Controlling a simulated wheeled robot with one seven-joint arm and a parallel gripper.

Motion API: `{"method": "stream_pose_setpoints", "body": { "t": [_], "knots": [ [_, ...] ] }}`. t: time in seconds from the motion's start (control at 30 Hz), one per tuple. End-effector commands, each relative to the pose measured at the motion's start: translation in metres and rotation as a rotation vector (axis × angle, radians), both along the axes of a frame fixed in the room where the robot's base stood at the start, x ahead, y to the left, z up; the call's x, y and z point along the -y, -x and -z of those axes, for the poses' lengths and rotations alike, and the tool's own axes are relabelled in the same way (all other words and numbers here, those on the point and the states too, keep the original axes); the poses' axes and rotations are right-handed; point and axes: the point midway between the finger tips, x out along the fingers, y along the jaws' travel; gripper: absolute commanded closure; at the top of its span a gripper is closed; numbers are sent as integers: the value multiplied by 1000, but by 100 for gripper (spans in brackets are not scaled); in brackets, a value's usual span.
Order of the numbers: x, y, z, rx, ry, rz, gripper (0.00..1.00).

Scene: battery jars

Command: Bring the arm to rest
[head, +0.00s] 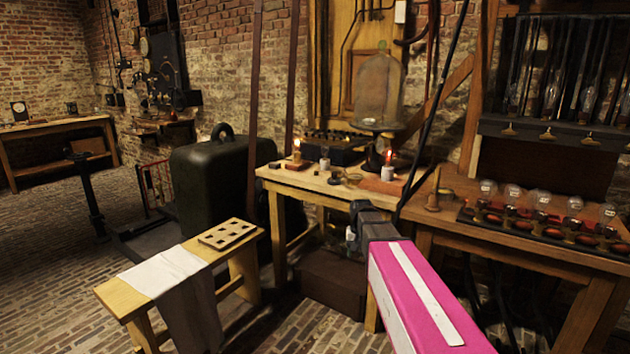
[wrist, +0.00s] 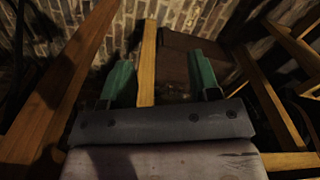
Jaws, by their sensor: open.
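My gripper (wrist: 160,82) shows in the wrist view with its two green fingers spread apart and nothing between them. Beyond the fingers are wooden table legs, a brown box and the brick floor. In the head view my arm, with a pink and white link, reaches out from the lower right. Its dark end is in front of the wooden workbench (head: 290,180), near its front edge. The fingertips are hidden in the head view.
The workbench holds lit candles (head: 388,165), a glass bell jar (head: 379,85) and, at right, a row of glass bulbs (head: 540,197). A low bench (head: 130,300) with a white cloth (head: 163,271) and a holed wooden rack (head: 227,234) stands left. Open brick floor lies further left.

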Motion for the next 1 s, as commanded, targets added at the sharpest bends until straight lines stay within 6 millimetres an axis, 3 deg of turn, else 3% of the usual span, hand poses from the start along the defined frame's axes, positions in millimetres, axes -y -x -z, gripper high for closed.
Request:
{"method": "stream_pose_setpoints", "body": {
  "t": [0.03, 0.2, 0.4, 0.6, 1.0],
  "knots": [
    [5, 32, 16, -5, 0, -15, 44],
    [18, 102, 60, -3, 1, -72, 44],
    [27, 161, 90, 0, 0, -125, 44],
    [30, 181, 100, 3, 1, -146, 44],
    [30, 180, 100, 3, 1, -147, 44]
  ]
}}
